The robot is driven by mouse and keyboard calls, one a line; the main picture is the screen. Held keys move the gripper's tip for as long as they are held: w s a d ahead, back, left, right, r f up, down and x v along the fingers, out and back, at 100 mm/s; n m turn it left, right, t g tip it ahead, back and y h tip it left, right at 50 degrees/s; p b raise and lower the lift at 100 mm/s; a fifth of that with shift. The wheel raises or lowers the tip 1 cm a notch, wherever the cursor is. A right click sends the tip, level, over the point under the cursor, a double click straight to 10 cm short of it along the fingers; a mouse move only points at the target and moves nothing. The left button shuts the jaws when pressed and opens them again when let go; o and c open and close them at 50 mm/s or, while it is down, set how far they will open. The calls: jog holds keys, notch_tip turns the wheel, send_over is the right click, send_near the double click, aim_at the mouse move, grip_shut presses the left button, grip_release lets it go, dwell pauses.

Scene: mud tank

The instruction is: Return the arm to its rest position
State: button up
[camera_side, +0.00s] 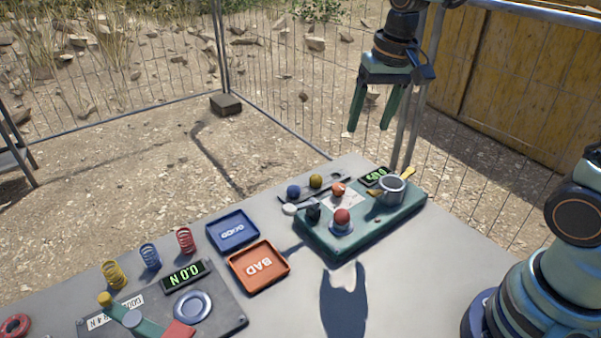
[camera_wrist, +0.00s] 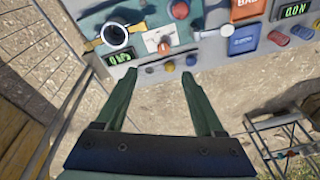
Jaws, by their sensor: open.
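My gripper (camera_side: 372,112) is raised in the air above and behind the far end of the table in the side view. Its two green fingers point down and stand apart, with nothing between them. In the wrist view my gripper (camera_wrist: 155,82) also shows open and empty, with bare ground behind the fingers and the table's edge beyond the tips. My arm's shadow falls on the front of the table. The arm's middle links are out of the side view.
A green station (camera_side: 365,235) carries a metal pot (camera_side: 392,190), a red ball (camera_side: 342,216) and a display (camera_side: 375,177). A blue GOOD tray (camera_side: 218,240) and an orange BAD tray (camera_side: 270,278) lie left of it, near several coil springs. A wire fence (camera_side: 290,110) stands behind.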

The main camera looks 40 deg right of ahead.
jog(key=s+r+n+t, duration=0.1)
jog(key=s+n+t, duration=0.2)
jog(key=s, duration=0.6)
jog(key=shift+s+d+r+n, duration=0.25)
jog(key=shift+s+n, duration=0.05)
jog(key=shift+n, duration=0.4)
